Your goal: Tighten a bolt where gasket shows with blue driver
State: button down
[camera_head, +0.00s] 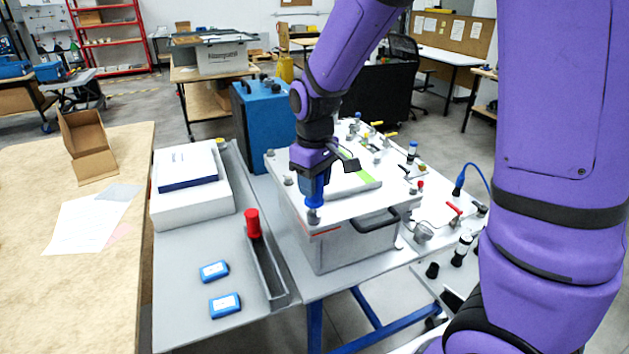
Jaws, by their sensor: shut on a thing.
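My gripper (326,168) is shut on the blue driver (315,193), which points down at the front-left corner of the analyser's white lid (285,166). The driver's lower end is over the grey bolt (313,217) at that corner; whether it is seated cannot be told. A thin orange-red gasket line (326,231) shows under the lid edge near this bolt. Other grey bolts (289,181) stand along the lid's left edge. The grey analyser box (345,249) sits on the table, with a dark handle (365,228) on its front.
A red driver (252,222) stands upright in a grey trough (267,275) to the left. Two blue-white boxes (214,270) lie beside it. A blue case (262,118) stands behind the analyser. Valves and fittings (455,214) crowd the right side.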

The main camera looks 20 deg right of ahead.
jog(key=m, duration=0.8)
jog(key=shift+m, duration=0.4)
jog(key=m, duration=0.4)
jog(key=shift+a, duration=0.1)
jog(key=m, duration=0.4)
jog(key=shift+m, duration=0.4)
jog(key=c, duration=0.8)
grip_release()
jog(key=shift+o, duration=0.2)
jog(key=shift+c, duration=0.3)
grip_shut()
jog(key=shift+r, duration=2.95)
